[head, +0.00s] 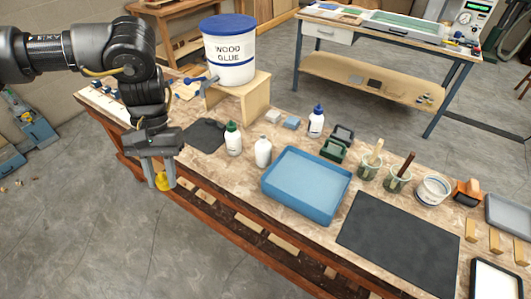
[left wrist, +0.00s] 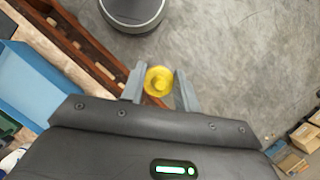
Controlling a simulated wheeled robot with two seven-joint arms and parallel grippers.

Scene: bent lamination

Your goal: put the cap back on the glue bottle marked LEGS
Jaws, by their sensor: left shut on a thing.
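My left gripper (head: 165,181) is shut on a yellow cap (head: 164,183) and holds it off the table's front edge, over the floor side. In the left wrist view the yellow cap (left wrist: 158,80) sits between the two grey fingers. Three white glue bottles stand upright on the table, right of the gripper: a green-capped bottle (head: 233,142), a bottle with no coloured cap (head: 263,153), and a blue-capped bottle (head: 316,124) farther back. Their labels are too small to read, so I cannot tell which says LEGS. My right gripper is out of view.
A blue tray (head: 307,216) lies just right of the bottles. A wood glue bucket (head: 229,50) stands on a wooden stand (head: 258,85) behind them. A dark cloth (head: 205,135) lies left of the green-capped bottle. Brush jars (head: 397,179) and a black mat (head: 410,240) are farther right.

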